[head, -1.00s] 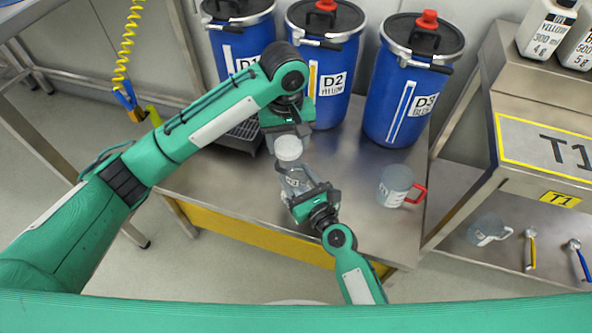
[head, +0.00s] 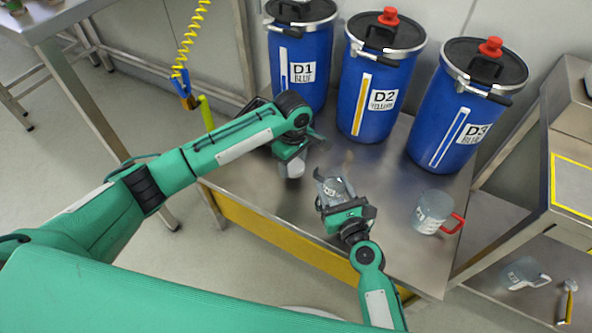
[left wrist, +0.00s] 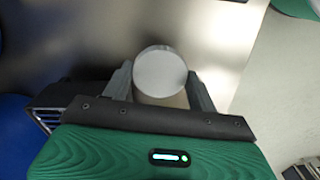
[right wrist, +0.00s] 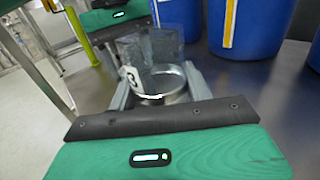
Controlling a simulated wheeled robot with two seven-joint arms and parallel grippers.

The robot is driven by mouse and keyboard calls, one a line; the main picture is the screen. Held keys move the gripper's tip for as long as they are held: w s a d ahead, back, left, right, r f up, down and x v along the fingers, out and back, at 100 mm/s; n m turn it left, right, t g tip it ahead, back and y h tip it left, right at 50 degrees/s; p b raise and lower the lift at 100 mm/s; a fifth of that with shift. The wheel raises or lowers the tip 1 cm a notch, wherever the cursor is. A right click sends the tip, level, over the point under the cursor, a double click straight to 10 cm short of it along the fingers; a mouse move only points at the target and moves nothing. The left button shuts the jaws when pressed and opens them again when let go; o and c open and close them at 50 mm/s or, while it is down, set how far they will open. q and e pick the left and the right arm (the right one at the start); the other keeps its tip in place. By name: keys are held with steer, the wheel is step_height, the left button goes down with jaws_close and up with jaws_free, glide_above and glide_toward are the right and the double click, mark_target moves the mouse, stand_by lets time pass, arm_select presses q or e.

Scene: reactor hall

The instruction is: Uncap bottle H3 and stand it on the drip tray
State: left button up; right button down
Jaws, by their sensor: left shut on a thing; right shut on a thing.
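My left gripper (head: 290,158) is shut on a pale round cap (left wrist: 160,72), which also shows below the fingers in the head view (head: 293,169). My right gripper (head: 338,192) is shut on the clear bottle H3 (right wrist: 150,55), whose label shows a 3 in the right wrist view. The bottle has no cap on it and looks roughly upright; I cannot tell whether it touches the table. The two grippers are apart, with the cap left of the bottle. A dark slatted edge, probably the drip tray (left wrist: 46,119), shows in the left wrist view; my left arm mostly hides the tray in the head view.
Blue drums D1 (head: 301,65), D2 (head: 374,100) and D3 (head: 455,125) stand along the back of the steel table (head: 390,172). A clear jug with a red handle (head: 433,212) stands right of my right gripper. A yellow coiled hose (head: 186,40) hangs at left.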

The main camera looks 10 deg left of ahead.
mark_target(293, 165)
arm_select(q)
steer(key=shift+f, duration=1.75)
steer(key=shift+f, duration=0.1)
steer(key=o, duration=1.1)
